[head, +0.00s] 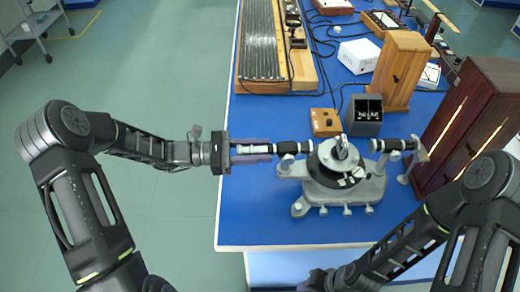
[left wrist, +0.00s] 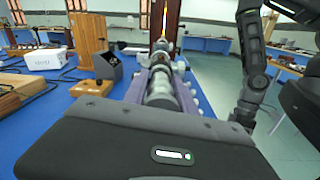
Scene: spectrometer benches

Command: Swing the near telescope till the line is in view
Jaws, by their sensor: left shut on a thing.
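The near spectrometer (head: 325,192) stands on the blue bench, with a grey base and a round middle. Its telescope (head: 288,147), a black and silver tube, points left. Its other tube (head: 393,145) points right towards a dark red cabinet (head: 468,112) with glowing slits. My left gripper (head: 262,150) is shut on the telescope's outer end. In the left wrist view the telescope (left wrist: 160,88) runs away from me towards the glowing slit. A dark grey box (head: 365,115) with white marks on its face stands behind; the marks are too small to read. My right gripper (head: 318,281) is low at the bottom edge, its jaws unclear.
A small wooden box (head: 325,122) with a black knob sits close behind the telescope. A tall wooden cabinet (head: 400,68), a white box (head: 358,56) and a long ribbed block (head: 262,42) stand farther back. Floor left of the bench is clear around my left arm.

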